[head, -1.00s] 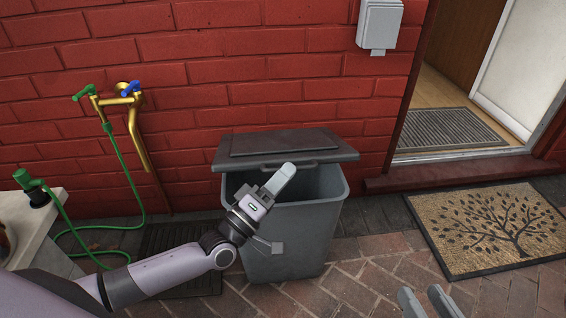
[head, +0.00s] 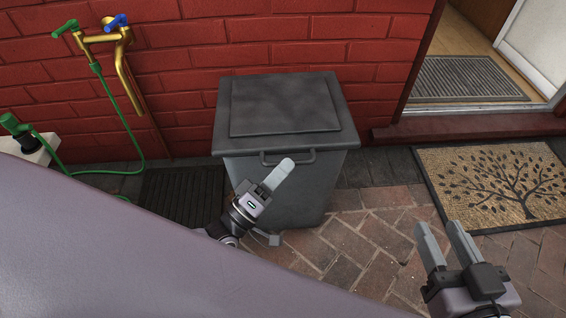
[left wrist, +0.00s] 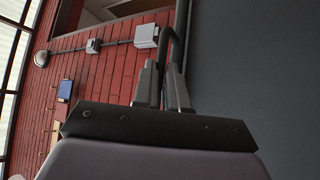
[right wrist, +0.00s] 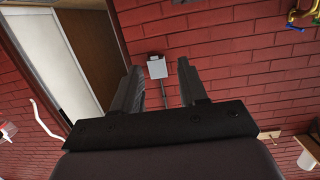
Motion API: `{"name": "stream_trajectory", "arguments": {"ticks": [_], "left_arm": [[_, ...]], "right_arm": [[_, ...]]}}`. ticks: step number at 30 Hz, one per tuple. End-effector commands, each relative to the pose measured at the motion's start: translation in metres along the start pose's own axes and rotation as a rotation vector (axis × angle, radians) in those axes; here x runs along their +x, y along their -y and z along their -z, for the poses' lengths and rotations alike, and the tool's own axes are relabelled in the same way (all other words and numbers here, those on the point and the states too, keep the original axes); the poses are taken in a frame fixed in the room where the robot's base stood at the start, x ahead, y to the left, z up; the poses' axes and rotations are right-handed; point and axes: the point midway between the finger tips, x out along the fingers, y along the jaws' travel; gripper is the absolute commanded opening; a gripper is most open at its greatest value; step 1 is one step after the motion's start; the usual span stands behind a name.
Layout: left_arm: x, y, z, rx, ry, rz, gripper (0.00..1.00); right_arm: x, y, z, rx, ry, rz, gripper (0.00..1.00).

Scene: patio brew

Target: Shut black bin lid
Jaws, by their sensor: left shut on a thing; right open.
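The bin (head: 290,190) stands against the brick wall, dark grey, in the middle of the head view. Its black lid (head: 285,105) lies across the top and no opening shows beneath its front edge. I cannot tell if it is fully seated. My left gripper (head: 286,166) is at the lid's front handle (head: 270,160). In the left wrist view its fingers (left wrist: 163,88) are shut on the dark handle bar (left wrist: 181,28), beside the bin's grey surface. My right gripper (head: 441,225) is open and empty, in front of the doormat; its fingers also show apart in the right wrist view (right wrist: 160,88).
A brass tap (head: 122,55) with a green hose (head: 118,110) is on the wall at left. A dark floor grate (head: 180,195) lies left of the bin. A tree-patterned doormat (head: 490,195) lies at right before the doorway. Brick paving (head: 365,235) is clear right of the bin.

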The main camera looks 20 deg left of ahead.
Motion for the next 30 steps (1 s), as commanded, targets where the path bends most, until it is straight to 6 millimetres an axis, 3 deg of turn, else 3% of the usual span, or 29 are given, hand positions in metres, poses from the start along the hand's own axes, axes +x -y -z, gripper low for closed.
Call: {"name": "stream_trajectory", "arguments": {"ticks": [1, 9, 10, 11, 23, 30], "left_arm": [[-0.005, 0.013, -0.002, -0.005, 0.01, 0.04, 0.0], [-0.006, 0.013, -0.002, -0.007, 0.011, 0.041, 0.0], [-0.007, 0.013, -0.003, -0.007, 0.012, 0.041, 0.19], [-0.006, 0.013, -0.003, -0.007, 0.012, 0.041, 0.23], [-0.004, 0.01, 0.0, -0.001, 0.01, 0.039, 0.23], [0.01, -0.022, 0.015, -0.002, 0.008, 0.033, 0.23]], "right_arm": [[0.0, 0.0, -0.002, 0.0, 0.0, 0.0, 0.43], [0.0, 0.0, -0.003, 0.001, 0.003, 0.001, 0.43], [0.0, 0.0, -0.004, 0.001, 0.004, 0.001, 0.43], [0.0, 0.0, -0.004, 0.001, 0.004, 0.001, 0.43], [0.0, 0.001, -0.004, 0.006, 0.011, 0.004, 0.43], [0.008, 0.008, -0.002, 0.095, 0.07, 0.034, 0.43]]}}
